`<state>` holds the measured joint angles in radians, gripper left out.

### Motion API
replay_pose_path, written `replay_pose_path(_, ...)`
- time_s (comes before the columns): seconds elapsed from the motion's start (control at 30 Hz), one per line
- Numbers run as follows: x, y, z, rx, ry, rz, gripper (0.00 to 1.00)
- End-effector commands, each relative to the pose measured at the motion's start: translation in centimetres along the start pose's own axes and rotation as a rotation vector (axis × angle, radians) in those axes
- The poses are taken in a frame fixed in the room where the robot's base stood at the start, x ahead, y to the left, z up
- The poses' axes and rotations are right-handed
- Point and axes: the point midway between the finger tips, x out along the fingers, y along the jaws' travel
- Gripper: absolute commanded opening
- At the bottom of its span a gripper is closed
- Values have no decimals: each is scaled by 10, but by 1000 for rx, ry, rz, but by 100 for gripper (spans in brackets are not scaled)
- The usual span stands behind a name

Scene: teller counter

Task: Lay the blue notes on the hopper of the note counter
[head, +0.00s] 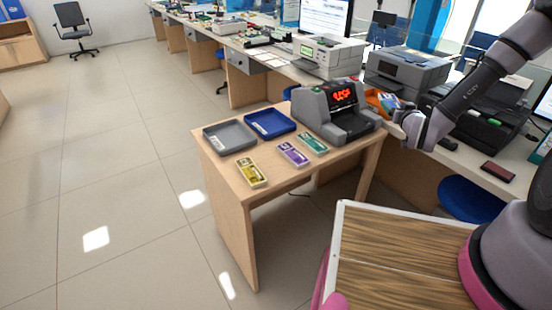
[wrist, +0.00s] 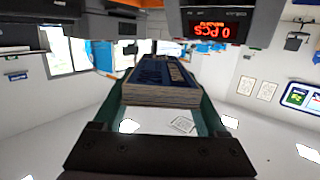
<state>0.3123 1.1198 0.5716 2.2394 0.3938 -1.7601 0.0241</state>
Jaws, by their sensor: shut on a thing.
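The grey note counter (head: 335,112), with a red lit display, stands at the back right of the small wooden table. In the wrist view its display (wrist: 210,28) is at the top right. My gripper (head: 393,110) is just right of the counter in the head view. It is shut on the blue notes (wrist: 160,82), a thick bundle with pale edges, held between both fingers in the wrist view. The bundle is apart from the counter's display. In the head view the notes are small and partly hidden, and I cannot tell their exact height over the hopper.
The small table holds a grey tray (head: 229,136), a blue tray (head: 269,124), and yellow (head: 251,172), purple (head: 294,154) and green (head: 312,142) notes. Behind it, a long counter bears printers (head: 407,72). An orange item (head: 377,102) shows beside my gripper.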

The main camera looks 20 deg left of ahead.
Motion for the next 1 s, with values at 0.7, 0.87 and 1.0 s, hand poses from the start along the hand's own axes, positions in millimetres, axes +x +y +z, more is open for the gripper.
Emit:
replay_pose_path(0.7,-35,-354,106,-91,-7,-565,20)
replay_pose_path(0.87,-51,-386,119,-103,-6,-621,20)
replay_pose_path(1.0,-55,-396,123,-106,-6,-638,20)
